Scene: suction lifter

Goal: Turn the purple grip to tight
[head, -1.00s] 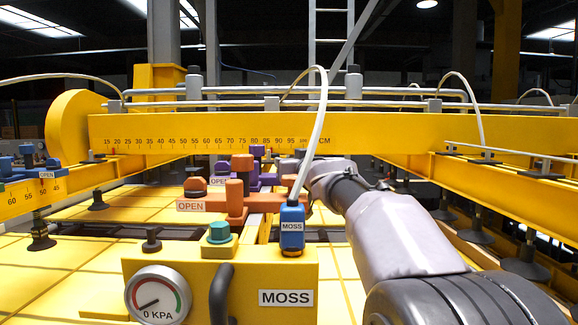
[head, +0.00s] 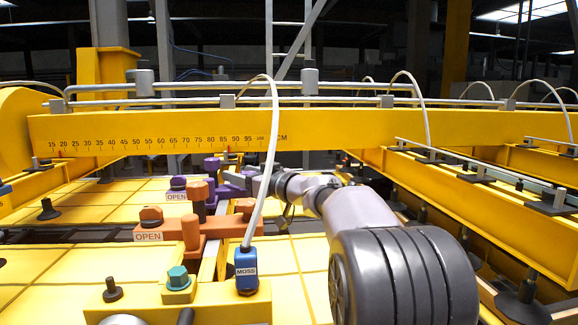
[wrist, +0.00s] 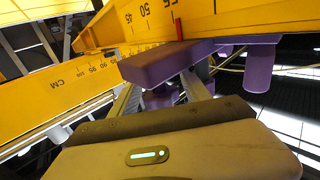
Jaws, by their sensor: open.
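In the head view, the purple fitting (head: 211,166) stands behind the orange ones, with an OPEN label (head: 177,197) at its left. My gripper (head: 238,182) is just to its right and partly covers it. In the wrist view, a purple bar (wrist: 168,63) lies across the far ends of my gripper's two fingers (wrist: 162,90), with a purple post (wrist: 260,68) at its right. The fingers stand apart, and some purple shows between them. I cannot tell whether they touch the grip. No tight label is readable.
Orange fittings (head: 191,232) with their own OPEN label stand nearer. A blue MOSS connector (head: 246,270) with a white hose (head: 272,150) rises in front of my gripper. The yellow scale beam (head: 340,131) crosses behind. A teal knob (head: 178,277) is at the front.

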